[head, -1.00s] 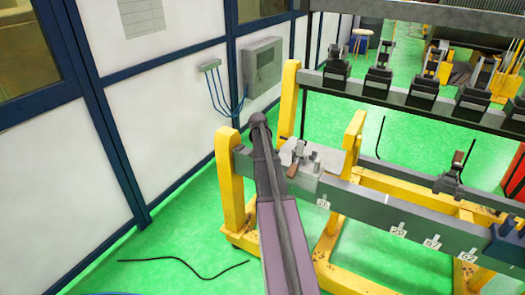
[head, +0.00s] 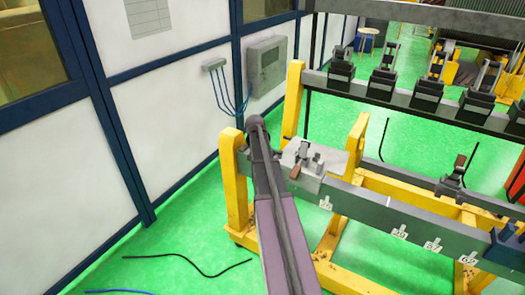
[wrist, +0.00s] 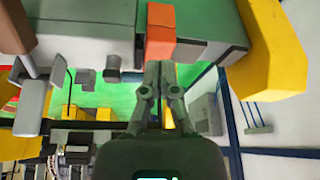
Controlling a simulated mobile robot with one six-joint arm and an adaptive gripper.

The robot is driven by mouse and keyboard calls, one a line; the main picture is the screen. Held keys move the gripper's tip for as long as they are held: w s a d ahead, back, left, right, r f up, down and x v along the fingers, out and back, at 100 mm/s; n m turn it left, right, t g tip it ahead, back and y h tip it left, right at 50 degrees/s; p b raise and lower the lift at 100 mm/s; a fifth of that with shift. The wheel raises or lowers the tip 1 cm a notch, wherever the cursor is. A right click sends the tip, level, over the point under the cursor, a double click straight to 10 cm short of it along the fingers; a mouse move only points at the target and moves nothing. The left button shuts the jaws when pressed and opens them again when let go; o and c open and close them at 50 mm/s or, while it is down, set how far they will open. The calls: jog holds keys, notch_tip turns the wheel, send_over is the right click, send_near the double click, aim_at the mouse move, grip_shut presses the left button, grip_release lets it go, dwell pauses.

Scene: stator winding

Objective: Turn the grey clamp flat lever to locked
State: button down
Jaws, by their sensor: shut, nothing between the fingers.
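A grey clamp (head: 304,153) with a brown-tipped handle (head: 295,172) stands on a light plate at the left end of the grey beam (head: 375,205). I cannot tell its lever's exact angle. In the wrist view, my gripper (wrist: 162,68) is shut and empty, its fingertips close together. An orange-red block (wrist: 161,28) lies straight ahead of the tips; I cannot tell whether they touch it. A brown handle (wrist: 19,25) and grey clamp plates (wrist: 33,107) show at the left, apart from the fingers. In the head view, my arm hides the gripper.
Yellow posts (head: 233,180) flank the beam's left end, and one fills the wrist view's upper right (wrist: 275,50). A rear rack (head: 395,95) carries several dark clamps. A white panelled wall (head: 160,80) stands left. Green floor is open at lower left, with a loose black cable (head: 190,263).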

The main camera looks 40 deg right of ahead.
jog(key=p+v, duration=0.6)
jog(key=v, duration=0.1)
jog(key=shift+w+a+r, duration=0.15)
jog(key=shift+a+r, duration=0.1)
dwell(0.7)
jog(key=s+a+n+y, duration=0.1)
jog(key=s+a+n, duration=0.2)
jog(key=a, duration=1.1)
jog(key=s+a+f+n+g+y, duration=0.1)
jog(key=s+a+n, duration=0.3)
jog(key=s+a, duration=0.4)
jog(key=s+a+n+g+y, duration=0.1)
jog(key=s+a+n, duration=0.3)
jog(key=a, duration=1.6)
jog(key=shift+s+f+y, duration=0.15)
jog(key=shift+s+y, duration=0.15)
jog(key=shift+s, duration=0.6)
jog(key=shift+d, duration=0.1)
